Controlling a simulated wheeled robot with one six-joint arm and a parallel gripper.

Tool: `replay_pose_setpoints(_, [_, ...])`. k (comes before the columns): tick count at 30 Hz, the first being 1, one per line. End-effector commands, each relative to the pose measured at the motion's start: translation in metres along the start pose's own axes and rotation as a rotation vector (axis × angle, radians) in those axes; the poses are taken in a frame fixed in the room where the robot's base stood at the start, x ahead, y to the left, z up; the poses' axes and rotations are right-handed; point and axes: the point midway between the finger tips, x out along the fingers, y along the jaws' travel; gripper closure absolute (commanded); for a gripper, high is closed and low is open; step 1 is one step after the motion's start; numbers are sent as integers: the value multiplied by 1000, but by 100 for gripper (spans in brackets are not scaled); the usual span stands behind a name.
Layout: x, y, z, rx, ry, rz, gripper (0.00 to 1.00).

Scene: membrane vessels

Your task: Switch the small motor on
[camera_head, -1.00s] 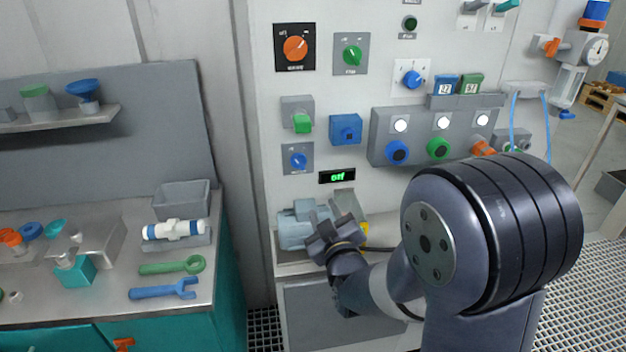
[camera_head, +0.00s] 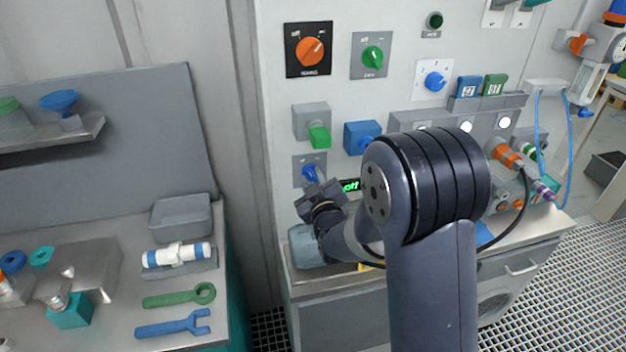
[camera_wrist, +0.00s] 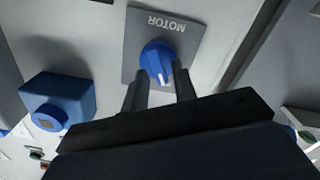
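The blue motor knob (camera_head: 310,172) sits on a grey plate on the white cabinet, in the lower left of the control panel. In the wrist view the knob (camera_wrist: 156,58) shows close up, under an upside-down "MOTOR" label, its white mark toward the gripper. My gripper (camera_head: 320,186) is just in front of it. In the wrist view my gripper (camera_wrist: 161,80) has its two fingers apart, one toward each side of the knob; contact cannot be told. A small display (camera_head: 350,185) beside it reads "off" in green. The grey-blue motor (camera_head: 303,246) on the ledge below is partly hidden by my arm.
A green switch (camera_head: 319,137) sits above the knob. A blue box (camera_head: 357,138) stands to its right and also shows close in the wrist view (camera_wrist: 58,98). An orange knob (camera_head: 310,51) is higher up. A workbench with tools (camera_head: 172,325) is at the left.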

Motion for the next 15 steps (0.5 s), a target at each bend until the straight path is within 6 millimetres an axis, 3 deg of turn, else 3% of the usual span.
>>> replay_pose_setpoints(9, [0,0,0,0,0,0,100])
replay_pose_setpoints(15, [0,0,0,0,0,0,100])
